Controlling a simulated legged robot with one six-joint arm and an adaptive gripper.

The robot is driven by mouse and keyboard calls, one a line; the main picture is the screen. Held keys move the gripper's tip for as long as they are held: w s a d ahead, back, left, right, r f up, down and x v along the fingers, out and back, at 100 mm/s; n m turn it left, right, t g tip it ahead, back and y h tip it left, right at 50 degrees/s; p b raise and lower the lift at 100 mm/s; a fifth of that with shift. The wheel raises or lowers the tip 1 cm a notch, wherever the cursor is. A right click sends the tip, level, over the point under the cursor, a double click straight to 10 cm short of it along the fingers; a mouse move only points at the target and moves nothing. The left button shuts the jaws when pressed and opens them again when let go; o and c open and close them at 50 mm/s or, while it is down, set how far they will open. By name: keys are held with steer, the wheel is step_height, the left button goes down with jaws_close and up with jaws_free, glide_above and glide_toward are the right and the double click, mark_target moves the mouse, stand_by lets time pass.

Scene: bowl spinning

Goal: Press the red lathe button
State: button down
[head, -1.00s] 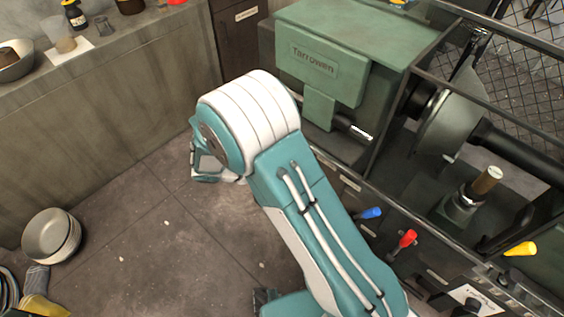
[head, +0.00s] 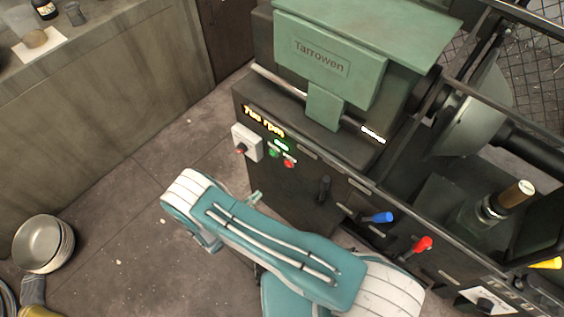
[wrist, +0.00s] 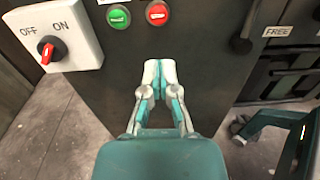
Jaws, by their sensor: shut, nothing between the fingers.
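The red lathe button (head: 288,163) is on the dark front panel of the lathe, right of and slightly below a green button (head: 274,152). In the head view my gripper (head: 257,195) is below the buttons, partly hidden behind my arm. I cannot tell whether the tips touch the panel.
A white OFF/ON switch box (wrist: 62,38) with a red knob sits left of the buttons. A black lever (head: 324,188), a blue handle (head: 378,217) and a red handle (head: 416,246) stick out to the right.

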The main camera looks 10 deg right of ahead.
mark_target(287, 166)
steer(key=shift+f+t, duration=0.3)
steer(key=shift+f, duration=0.15)
steer(key=x, duration=1.4)
steer(key=shift+f, duration=0.1)
